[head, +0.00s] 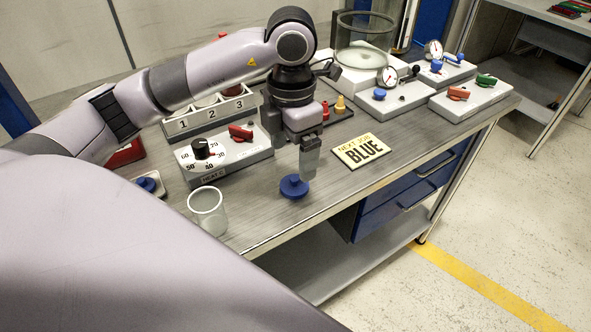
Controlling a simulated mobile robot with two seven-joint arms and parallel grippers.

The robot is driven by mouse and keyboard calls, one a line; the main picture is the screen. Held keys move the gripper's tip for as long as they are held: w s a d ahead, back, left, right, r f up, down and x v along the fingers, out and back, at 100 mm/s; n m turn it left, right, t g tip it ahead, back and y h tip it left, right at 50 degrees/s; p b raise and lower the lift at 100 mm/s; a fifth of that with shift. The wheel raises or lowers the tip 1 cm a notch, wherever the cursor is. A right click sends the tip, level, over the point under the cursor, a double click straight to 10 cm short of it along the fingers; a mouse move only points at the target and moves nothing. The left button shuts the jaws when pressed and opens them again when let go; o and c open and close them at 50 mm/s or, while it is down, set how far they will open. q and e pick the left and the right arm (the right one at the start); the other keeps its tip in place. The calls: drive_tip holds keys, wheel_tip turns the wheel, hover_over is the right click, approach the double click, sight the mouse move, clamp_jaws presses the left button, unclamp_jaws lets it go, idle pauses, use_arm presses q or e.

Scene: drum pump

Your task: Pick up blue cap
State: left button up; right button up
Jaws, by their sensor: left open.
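A blue cap (294,188), round with a raised knob, lies on the grey workbench (345,190) near its front edge. My left gripper (308,172) points down from above and is open. Its fingertips are right at the cap, over its upper right side. The fingers line up one behind the other in this view, so I cannot tell whether they are around the knob or touching it. My right gripper is not in view.
A clear cup (208,211) stands left of the cap. A "HEAT C" dial box (225,155) is behind it. A yellow "NEXT JOB BLUE" card (360,151) lies to the right. Another blue round part (147,184) sits on a small base at far left.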

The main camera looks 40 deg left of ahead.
sight(295, 178)
use_arm(q)
drive_tip(key=f, duration=0.7)
drive_tip(key=shift+w+d+p, duration=0.1)
drive_tip(key=shift+w+p, duration=0.1)
drive_tip(key=shift+p, duration=0.2)
drive_tip(key=c, duration=1.1)
